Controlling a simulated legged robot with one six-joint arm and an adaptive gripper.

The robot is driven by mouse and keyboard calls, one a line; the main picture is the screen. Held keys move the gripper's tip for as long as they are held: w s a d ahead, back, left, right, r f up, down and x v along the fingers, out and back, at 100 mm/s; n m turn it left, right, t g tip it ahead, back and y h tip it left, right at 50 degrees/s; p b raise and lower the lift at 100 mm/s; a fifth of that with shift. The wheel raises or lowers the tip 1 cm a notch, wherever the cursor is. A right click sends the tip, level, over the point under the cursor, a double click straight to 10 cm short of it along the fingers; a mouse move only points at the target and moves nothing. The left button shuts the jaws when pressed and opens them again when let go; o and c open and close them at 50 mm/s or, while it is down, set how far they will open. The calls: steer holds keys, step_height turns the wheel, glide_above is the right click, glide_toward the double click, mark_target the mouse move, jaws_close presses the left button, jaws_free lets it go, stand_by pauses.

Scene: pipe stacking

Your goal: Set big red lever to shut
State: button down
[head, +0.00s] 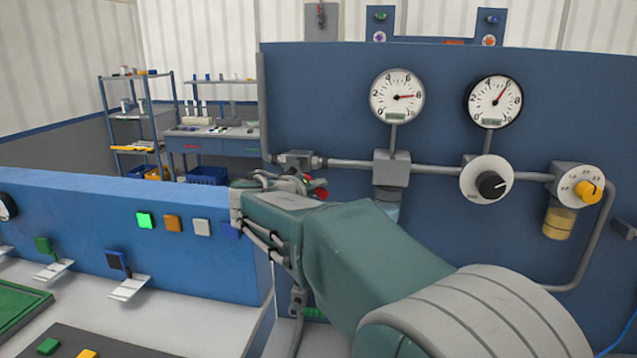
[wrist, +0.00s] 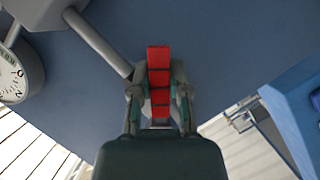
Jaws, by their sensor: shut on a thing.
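The big red lever (wrist: 159,70) shows in the wrist view as a long red bar between the two fingers of my gripper (wrist: 159,90). My gripper is shut on it, one finger on each side. In the head view my gripper (head: 295,184) is at the left end of the grey pipe on the blue panel. Only a small red part of the lever (head: 319,189) shows there, beside the fingers. My arm and gripper hide most of the lever and its mount in that view.
The blue panel (head: 330,110) carries a grey pipe (head: 350,163), two round gauges (head: 397,96) (head: 494,101), a black knob (head: 492,185) and a yellow knob (head: 587,190). A lower blue panel with buttons (head: 173,223) stands at left. Shelves (head: 139,110) are behind.

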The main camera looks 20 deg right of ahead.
steer(key=shift+w+a+f+m+t+y, duration=0.35)
steer(key=shift+a+f+m+y, duration=0.3)
steer(key=shift+m, duration=0.55)
steer(key=shift+w+a+f+m+t+y, duration=0.3)
steer(key=shift+w+a+m+y, duration=0.25)
steer(key=shift+m+y, duration=0.5)
steer(key=shift+w+a+f+m+t+y, duration=0.3)
steer(key=shift+a+f+m+y, duration=0.3)
steer(key=shift+m, duration=0.75)
steer(key=shift+a+r, duration=0.1)
steer(key=c, duration=0.6)
jaws_free()
steer(key=shift+w, duration=0.1)
steer(key=shift+r, duration=0.15)
steer(key=v, duration=1.2)
steer(key=shift+a, duration=0.15)
